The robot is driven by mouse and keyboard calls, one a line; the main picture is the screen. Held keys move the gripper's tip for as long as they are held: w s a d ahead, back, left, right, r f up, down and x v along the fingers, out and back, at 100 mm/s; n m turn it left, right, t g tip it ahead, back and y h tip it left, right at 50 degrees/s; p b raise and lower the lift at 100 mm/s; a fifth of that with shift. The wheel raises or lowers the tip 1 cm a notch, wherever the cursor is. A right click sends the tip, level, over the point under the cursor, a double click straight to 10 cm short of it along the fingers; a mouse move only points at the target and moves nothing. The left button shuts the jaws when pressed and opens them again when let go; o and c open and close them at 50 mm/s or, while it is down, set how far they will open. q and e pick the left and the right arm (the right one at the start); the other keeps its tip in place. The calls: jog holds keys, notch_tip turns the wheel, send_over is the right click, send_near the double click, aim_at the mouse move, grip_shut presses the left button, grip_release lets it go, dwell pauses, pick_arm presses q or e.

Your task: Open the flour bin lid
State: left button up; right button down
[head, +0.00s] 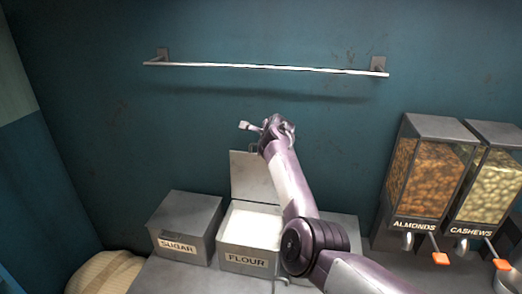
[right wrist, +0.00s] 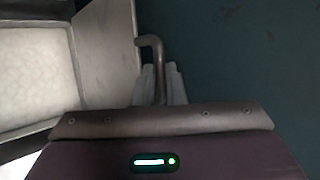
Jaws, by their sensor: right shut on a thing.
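The flour bin (head: 246,262), a grey box labelled FLOUR, stands on the counter with white flour (head: 250,226) showing inside. Its lid (head: 243,174) is raised and stands upright behind the opening, near the wall. In the right wrist view the lid (right wrist: 108,45) is at the left, with a bent metal handle (right wrist: 152,42) on its edge. My right gripper (right wrist: 160,88) is shut on this handle; its fingers lie on either side of it. In the head view my right gripper (head: 272,126) is above the raised lid, and my right arm covers the bin's right side. My left gripper is not in view.
A closed sugar bin (head: 185,220) stands left of the flour bin. Another grey bin (head: 343,229) is partly hidden behind my arm. Almonds (head: 427,180) and cashews (head: 490,185) dispensers stand at the right. A metal rail (head: 260,67) runs along the wall above. A sack (head: 103,272) is at lower left.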

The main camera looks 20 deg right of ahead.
jog(key=shift+w+d+r, duration=0.15)
jog(key=shift+w+d, duration=0.1)
jog(key=shift+w, duration=0.1)
jog(key=c, duration=1.5)
grip_release()
jog(key=shift+s+r, duration=0.15)
jog(key=shift+s, duration=0.1)
jog(key=b+v, duration=0.2)
jog(key=v, duration=0.5)
jog(key=shift+s+a+r, duration=0.1)
